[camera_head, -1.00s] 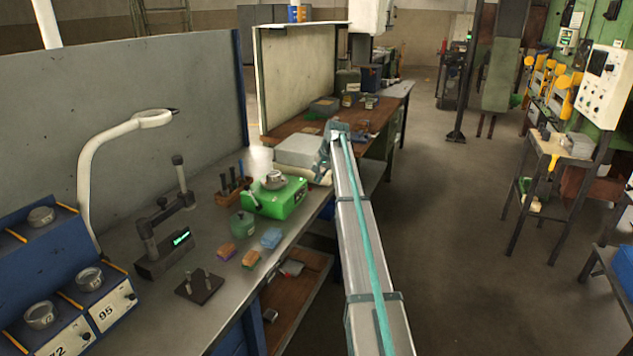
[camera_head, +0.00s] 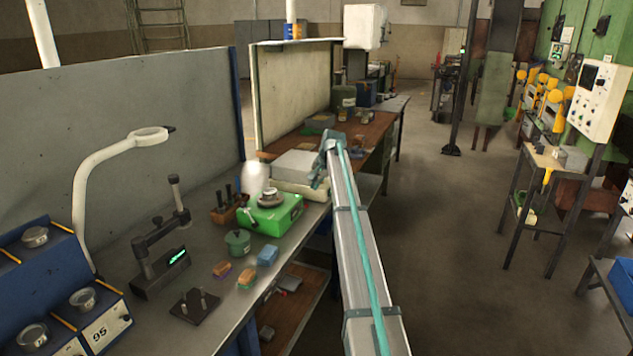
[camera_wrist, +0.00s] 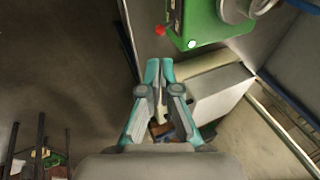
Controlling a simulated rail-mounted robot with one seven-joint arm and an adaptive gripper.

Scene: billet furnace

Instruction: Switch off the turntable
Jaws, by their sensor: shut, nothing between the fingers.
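The turntable is a green box (camera_head: 270,213) with a round metal plate on top, on the grey bench in the head view. In the wrist view the green box (camera_wrist: 208,22) shows at the top, cut off by the frame. A red button (camera_wrist: 160,31) and a pale, lit-looking button (camera_wrist: 192,44) sit along its near edge. My gripper (camera_head: 319,178) is at the right of the turntable, apart from it, at the bench's front edge. In the wrist view my gripper (camera_wrist: 159,66) is shut and empty, its fingertips below the red button in the picture.
A pale box (camera_head: 297,165) stands on the bench behind the turntable. A green pot (camera_head: 238,242), small coloured blocks and a tool holder (camera_head: 226,210) are near it. A white lamp (camera_head: 105,160) arches at the left.

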